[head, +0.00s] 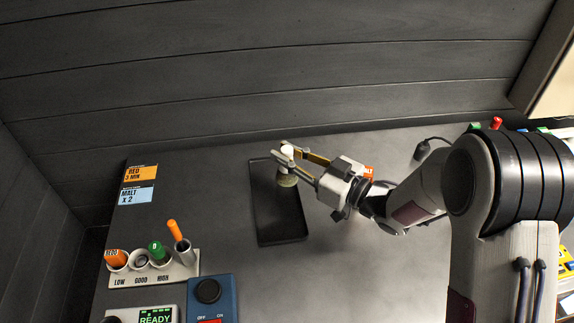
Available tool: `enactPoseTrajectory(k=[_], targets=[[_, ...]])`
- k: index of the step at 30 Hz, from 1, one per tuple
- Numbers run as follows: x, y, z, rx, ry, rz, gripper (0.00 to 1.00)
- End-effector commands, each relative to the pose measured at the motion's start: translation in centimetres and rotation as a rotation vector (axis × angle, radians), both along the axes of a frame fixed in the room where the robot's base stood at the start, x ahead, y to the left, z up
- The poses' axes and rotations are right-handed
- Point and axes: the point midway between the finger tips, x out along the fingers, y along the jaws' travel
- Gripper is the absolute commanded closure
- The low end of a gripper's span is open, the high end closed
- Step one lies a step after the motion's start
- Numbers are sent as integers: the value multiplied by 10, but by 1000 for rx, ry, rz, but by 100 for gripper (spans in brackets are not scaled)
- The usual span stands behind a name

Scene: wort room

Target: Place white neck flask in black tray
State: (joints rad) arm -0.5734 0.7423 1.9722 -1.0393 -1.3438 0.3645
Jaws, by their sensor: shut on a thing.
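The white neck flask (287,179) is at the upper right part of the black tray in the head view. Its white neck is between the fingers of my gripper (285,156), which is shut on it. The flask's round, dull greenish body shows below the fingers. It looks upright. I cannot tell whether its base touches the tray floor or hangs just above it. The black tray (283,240) is a shallow rectangle lying on the dark table. Its lower part is bare. My gripper reaches in from the right and hides part of the tray's right edge.
A rack (150,268) with orange and green-capped pieces stands at the lower left, marked LOW, GOOD and HIGH. A blue switch box (211,297) and a READY display (155,318) sit below. Orange and blue cards (139,183) lie upper left. A plank wall rises behind.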

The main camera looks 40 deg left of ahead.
Motion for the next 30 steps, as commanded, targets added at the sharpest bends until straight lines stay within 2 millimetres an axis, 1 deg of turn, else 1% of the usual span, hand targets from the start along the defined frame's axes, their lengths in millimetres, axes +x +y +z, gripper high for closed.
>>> enactPoseTrajectory(k=[8, 11, 21, 30], targets=[[0, 0, 0, 1, 0, 0, 100], [0, 0, -6, 1, 2, 0, 100], [0, 0, -34, 1, 1, -1, 100], [0, 0, -36, 2, -1, -1, 100]])
